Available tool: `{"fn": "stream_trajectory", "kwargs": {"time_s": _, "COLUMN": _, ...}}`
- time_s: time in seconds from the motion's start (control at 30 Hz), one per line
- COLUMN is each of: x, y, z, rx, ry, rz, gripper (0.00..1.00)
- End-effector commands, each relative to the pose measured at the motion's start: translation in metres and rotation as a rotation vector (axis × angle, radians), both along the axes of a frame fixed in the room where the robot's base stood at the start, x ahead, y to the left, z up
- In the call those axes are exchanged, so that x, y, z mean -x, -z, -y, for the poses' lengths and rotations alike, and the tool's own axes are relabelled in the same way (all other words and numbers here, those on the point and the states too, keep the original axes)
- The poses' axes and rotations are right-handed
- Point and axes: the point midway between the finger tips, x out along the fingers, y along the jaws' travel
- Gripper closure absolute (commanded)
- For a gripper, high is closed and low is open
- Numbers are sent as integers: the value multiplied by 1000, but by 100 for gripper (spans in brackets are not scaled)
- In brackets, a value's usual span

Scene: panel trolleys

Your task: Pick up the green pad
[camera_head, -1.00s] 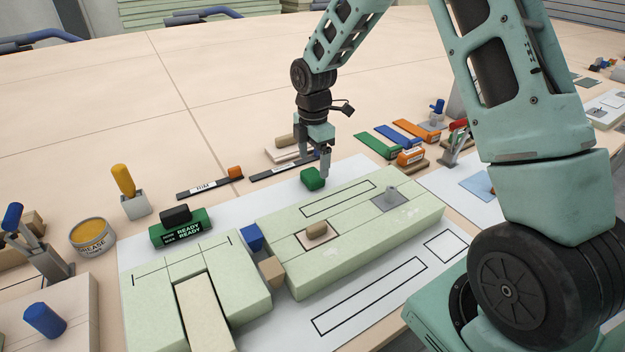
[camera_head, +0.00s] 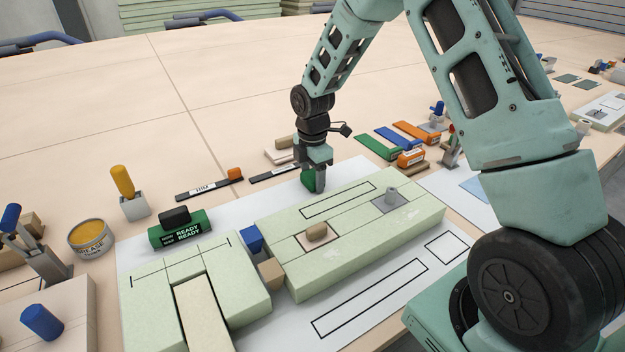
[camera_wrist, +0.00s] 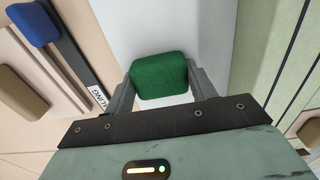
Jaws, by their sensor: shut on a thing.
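The green pad (camera_head: 308,180) is a small rounded block at the far edge of the white sheet, just behind the pale green panel block. My gripper (camera_head: 314,183) is lowered over it in the head view and partly hides it. In the wrist view the green pad (camera_wrist: 160,76) sits between the two fingers of my gripper (camera_wrist: 161,84), with a finger against each side. The gripper is shut on the pad. The white sheet shows around it, and I cannot tell whether the pad still touches the sheet.
The pale green panel block (camera_head: 350,262) stands close in front of the gripper. Black labelled strips (camera_head: 210,187) lie to the left. Green, blue and orange strips (camera_head: 378,147) lie to the right. A green READY box (camera_head: 180,230) and a grease tin (camera_head: 91,238) stand further left.

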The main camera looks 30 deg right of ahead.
Motion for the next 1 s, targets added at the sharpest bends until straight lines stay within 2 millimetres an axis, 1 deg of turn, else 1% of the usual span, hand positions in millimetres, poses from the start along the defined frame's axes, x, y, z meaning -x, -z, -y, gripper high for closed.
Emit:
{"fn": "stream_trajectory", "kwargs": {"time_s": 0.13, "x": 0, "y": -2, "z": 0, "rx": 0, "ry": 0, "rz": 1, "gripper": 70}}
{"fn": "stream_trajectory", "kwargs": {"time_s": 0.23, "x": -1, "y": -12, "z": 0, "rx": 0, "ry": 1, "rz": 3, "gripper": 70}}
{"fn": "stream_trajectory", "kwargs": {"time_s": 0.37, "x": -1, "y": -35, "z": 1, "rx": 1, "ry": 2, "rz": 5, "gripper": 70}}
{"fn": "stream_trajectory", "kwargs": {"time_s": 0.5, "x": -1, "y": -64, "z": 1, "rx": 0, "ry": 2, "rz": 5, "gripper": 70}}
{"fn": "stream_trajectory", "kwargs": {"time_s": 0.6, "x": -1, "y": -81, "z": 1, "rx": 0, "ry": 1, "rz": 4, "gripper": 70}}
{"fn": "stream_trajectory", "kwargs": {"time_s": 0.7, "x": -1, "y": -93, "z": 0, "rx": 0, "ry": 0, "rz": 3, "gripper": 70}}
{"fn": "stream_trajectory", "kwargs": {"time_s": 0.83, "x": 0, "y": -100, "z": 0, "rx": 0, "ry": 0, "rz": 1, "gripper": 70}}
{"fn": "stream_trajectory", "kwargs": {"time_s": 1.0, "x": 0, "y": -100, "z": 0, "rx": 0, "ry": 0, "rz": 0, "gripper": 70}}
